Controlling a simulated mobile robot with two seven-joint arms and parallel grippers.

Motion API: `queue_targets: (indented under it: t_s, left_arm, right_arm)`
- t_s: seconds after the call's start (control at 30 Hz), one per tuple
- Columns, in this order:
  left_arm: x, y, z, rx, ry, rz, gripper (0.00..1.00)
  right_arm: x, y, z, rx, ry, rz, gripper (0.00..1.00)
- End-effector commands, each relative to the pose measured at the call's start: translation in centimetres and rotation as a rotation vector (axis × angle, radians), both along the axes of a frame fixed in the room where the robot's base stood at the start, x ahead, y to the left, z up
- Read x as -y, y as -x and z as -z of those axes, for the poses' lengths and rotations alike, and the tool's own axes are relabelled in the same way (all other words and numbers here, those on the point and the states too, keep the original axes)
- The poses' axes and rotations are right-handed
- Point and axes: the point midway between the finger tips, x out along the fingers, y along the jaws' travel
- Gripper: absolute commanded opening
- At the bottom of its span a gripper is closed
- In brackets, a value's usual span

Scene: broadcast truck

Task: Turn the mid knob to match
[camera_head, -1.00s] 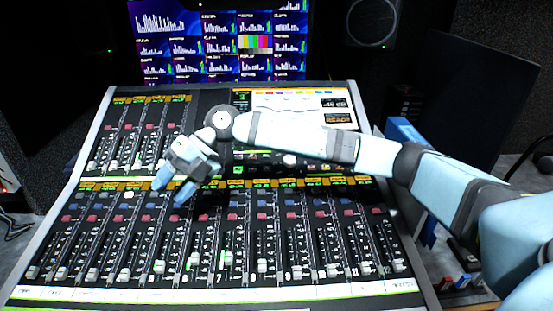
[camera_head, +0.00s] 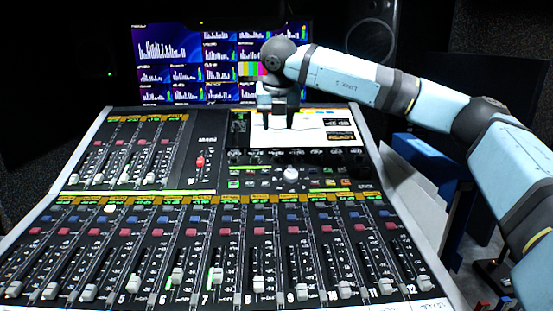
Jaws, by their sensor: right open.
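The mixing console (camera_head: 203,150) fills the lower part of the view. A row of small dark knobs (camera_head: 300,154) runs under its built-in screen (camera_head: 318,130); I cannot tell which is the mid knob, nor read their settings. A larger pale round knob (camera_head: 291,174) sits below that row. My right gripper (camera_head: 280,124) is open and empty, pointing down in front of the built-in screen, above the knob row. It hides part of the screen. My left gripper is out of view.
A monitor (camera_head: 170,60) with graphs and colour bars stands behind the console, and a speaker (camera_head: 372,38) is at the back right. Several channel faders (camera_head: 258,284) with white caps line the front. Blue objects (camera_head: 422,155) stand beside the console on the right.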

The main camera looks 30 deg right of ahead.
Motion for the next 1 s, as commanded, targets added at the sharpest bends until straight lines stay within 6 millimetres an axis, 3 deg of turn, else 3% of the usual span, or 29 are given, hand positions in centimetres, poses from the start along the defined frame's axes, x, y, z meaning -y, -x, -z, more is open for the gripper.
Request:
queue_targets:
  t_s: [0.03,0.2,0.43,0.63,0.93,0.97,1.0]
  left_arm:
    - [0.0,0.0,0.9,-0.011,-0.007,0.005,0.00]
    - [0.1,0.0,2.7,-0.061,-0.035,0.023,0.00]
    - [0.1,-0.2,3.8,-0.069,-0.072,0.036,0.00]
    - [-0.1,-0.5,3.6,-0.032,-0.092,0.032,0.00]
    - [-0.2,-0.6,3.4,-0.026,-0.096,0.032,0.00]
    - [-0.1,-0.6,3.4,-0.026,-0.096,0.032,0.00]
    - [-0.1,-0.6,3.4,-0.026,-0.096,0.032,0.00]
  right_arm:
    - [0.3,-0.3,1.5,-0.003,0.001,0.002,0.46]
    - [1.0,-1.6,5.0,-0.003,0.001,0.000,0.46]
    - [1.8,-2.9,8.6,-0.002,-0.001,-0.001,0.46]
    - [2.1,-3.5,10.0,-0.001,-0.002,-0.001,0.46]
    - [2.1,-3.6,10.2,-0.001,-0.002,-0.003,0.46]
    - [2.1,-3.6,10.2,-0.001,-0.002,-0.003,0.44]
    - [2.1,-3.6,10.2,-0.001,-0.002,-0.003,0.35]
